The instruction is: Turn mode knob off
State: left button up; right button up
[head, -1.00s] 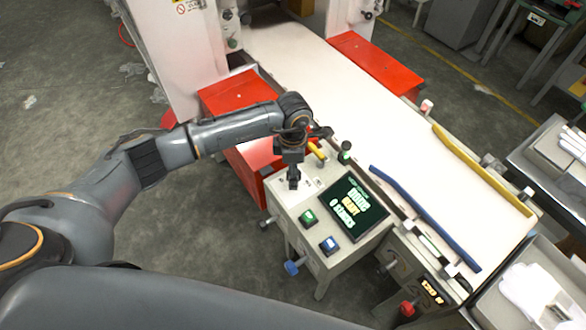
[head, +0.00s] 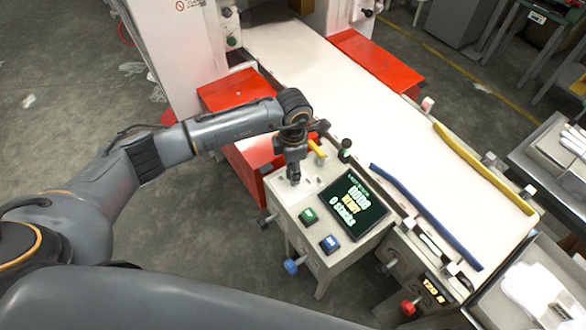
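The control box (head: 322,252) stands at the near edge of the machine, with a lit screen (head: 353,205), a green button (head: 308,215) and a blue button (head: 329,243) on its top. My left gripper (head: 294,180) points down at the upper left part of this panel. Its fingers look close together, but they are small and dark, so I cannot tell if they are open or shut. A mode knob is not clearly visible; the gripper covers that part of the panel. My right gripper is not in view.
A yellow handle (head: 316,149) and a dark knob with a green band (head: 345,150) stand just behind my gripper. Blue (head: 425,215) and yellow (head: 480,167) bars lie on the white bed. Red boxes (head: 235,90) flank the bed. The bed's middle is clear.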

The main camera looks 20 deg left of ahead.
pick_arm(q)
jog(key=n+b, duration=0.1)
jog(key=n, duration=0.4)
jog(key=shift+f+b, duration=0.1)
jog(key=shift+b, duration=0.25)
jog(key=shift+n+b, duration=0.45)
jog(key=shift+n, duration=1.95)
jog(key=o, duration=1.2)
jog(key=shift+r, duration=0.2)
notch_tip(320, 180, up, 12)
jog(key=shift+f, duration=0.1)
jog(key=shift+s+f, duration=0.1)
jog(key=shift+s, duration=0.05)
